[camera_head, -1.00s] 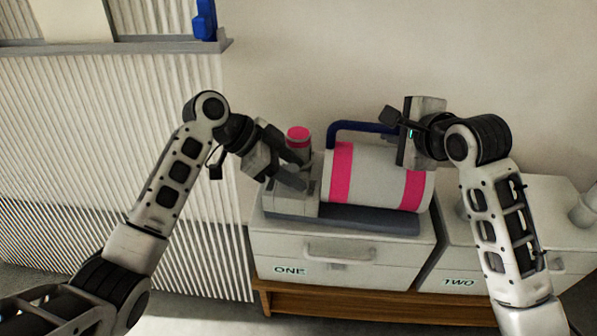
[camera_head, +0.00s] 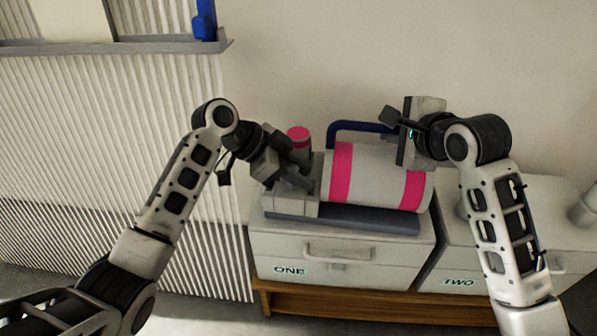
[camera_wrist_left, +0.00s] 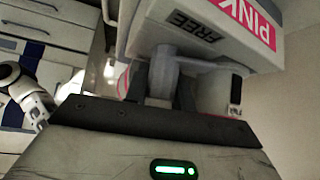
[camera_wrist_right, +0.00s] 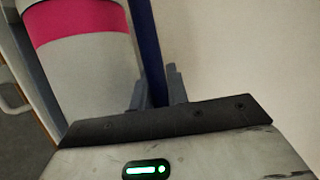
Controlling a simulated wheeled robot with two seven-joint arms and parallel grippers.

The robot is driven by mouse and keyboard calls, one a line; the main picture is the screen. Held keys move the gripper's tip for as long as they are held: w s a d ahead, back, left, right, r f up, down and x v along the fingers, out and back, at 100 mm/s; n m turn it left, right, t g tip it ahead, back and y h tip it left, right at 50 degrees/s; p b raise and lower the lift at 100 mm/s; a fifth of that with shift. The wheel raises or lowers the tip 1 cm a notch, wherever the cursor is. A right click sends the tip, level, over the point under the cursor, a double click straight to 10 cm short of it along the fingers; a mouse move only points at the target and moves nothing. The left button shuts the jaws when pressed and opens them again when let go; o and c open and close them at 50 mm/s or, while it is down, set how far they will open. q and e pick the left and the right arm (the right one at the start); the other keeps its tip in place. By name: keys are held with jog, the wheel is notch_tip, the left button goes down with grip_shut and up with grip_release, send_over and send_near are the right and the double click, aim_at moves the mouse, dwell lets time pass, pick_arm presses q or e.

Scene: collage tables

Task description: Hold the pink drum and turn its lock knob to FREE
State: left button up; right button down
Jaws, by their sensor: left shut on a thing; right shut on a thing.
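The pink-banded pale drum (camera_head: 385,180) lies on its side on a grey stand (camera_head: 365,220) on the cabinet marked ONE. Its blue handle (camera_head: 350,126) rises at the back. My right gripper (camera_wrist_right: 157,88) is shut on the blue handle (camera_wrist_right: 148,45), beside the drum (camera_wrist_right: 85,75). My left gripper (camera_head: 306,176) is shut on the lock knob at the drum's left end; the knob is mostly hidden by the fingers. In the left wrist view a grey block (camera_wrist_left: 215,50) carries FREE and PINK labels close to the fingers.
A pink-topped cylinder (camera_head: 298,134) stands close behind my left gripper. The cabinet ONE (camera_head: 340,262) and the cabinet TWO (camera_head: 475,262) stand side by side on a wooden base. A shelf (camera_head: 130,46) with a blue object is at upper left.

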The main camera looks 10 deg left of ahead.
pick_arm(q)
jog(key=n+t+y, duration=0.1)
jog(key=n, duration=0.1)
jog(key=n+t+y, duration=0.1)
jog(key=n+t, duration=0.2)
jog(key=n, duration=0.1)
jog(key=shift+w+a+n+t+y, duration=0.2)
jog(key=shift+w+n+t+y, duration=0.1)
jog(key=shift+n+y, duration=0.1)
jog(key=n+t+y, duration=0.1)
jog(key=n+y, duration=0.1)
jog(key=n, duration=0.1)
jog(key=shift+w+a, duration=0.1)
jog(key=shift+a+n+t+y, duration=0.2)
jog(key=shift+n+t+y, duration=0.4)
jog(key=shift+n+y, duration=0.6)
jog(key=shift+w+n, duration=0.1)
jog(key=shift+n, duration=0.4)
jog(key=o, duration=1)
jog(key=shift+r, duration=0.1)
